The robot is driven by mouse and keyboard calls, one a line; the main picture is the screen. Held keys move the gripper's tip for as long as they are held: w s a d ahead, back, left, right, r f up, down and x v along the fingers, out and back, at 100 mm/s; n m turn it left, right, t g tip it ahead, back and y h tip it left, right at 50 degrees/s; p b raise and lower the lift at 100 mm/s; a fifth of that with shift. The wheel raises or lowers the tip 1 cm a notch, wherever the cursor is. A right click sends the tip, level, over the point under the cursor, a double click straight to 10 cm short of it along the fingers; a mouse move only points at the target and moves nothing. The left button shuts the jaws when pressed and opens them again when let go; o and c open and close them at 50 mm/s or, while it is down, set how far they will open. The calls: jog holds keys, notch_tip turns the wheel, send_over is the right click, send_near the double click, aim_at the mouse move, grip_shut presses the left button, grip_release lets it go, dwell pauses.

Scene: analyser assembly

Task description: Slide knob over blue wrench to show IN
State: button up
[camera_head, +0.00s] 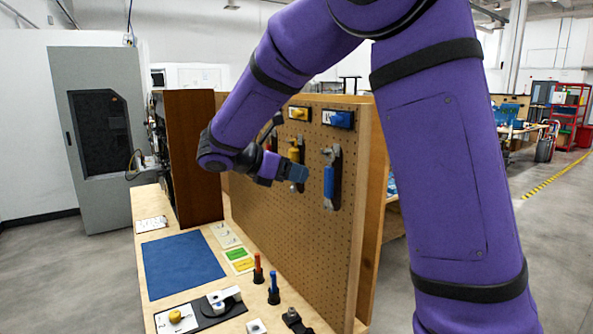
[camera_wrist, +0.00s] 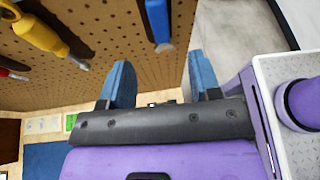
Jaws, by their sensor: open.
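The blue wrench (camera_head: 329,182) hangs upright on the pegboard, and its blue handle (camera_wrist: 157,20) shows at the top of the wrist view. Above it, a small dark-framed plate holds a blue knob (camera_head: 342,119) at its right end. A white label shows at the plate's left end, too small to read surely. My gripper (camera_head: 298,173) is open in front of the board, left of the wrench and lower than the knob. In the wrist view its blue fingers (camera_wrist: 162,82) stand apart with nothing between them. The knob is not visible in the wrist view.
A yellow-handled tool (camera_head: 294,155) hangs left of the wrench, partly behind my gripper, under a plate with a yellow knob (camera_head: 299,113). The wooden bench (camera_head: 190,284) below holds a blue mat (camera_head: 183,264), upright screwdrivers and small parts. Space before the board's upper right is free.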

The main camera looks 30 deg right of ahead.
aim_at(326, 181)
jog(key=x, duration=1)
jog(key=c, duration=1.1)
jog(key=shift+o, duration=0.2)
jog(key=o, duration=1.1)
jog(key=shift+c, duration=0.2)
jog(key=shift+a, duration=0.15)
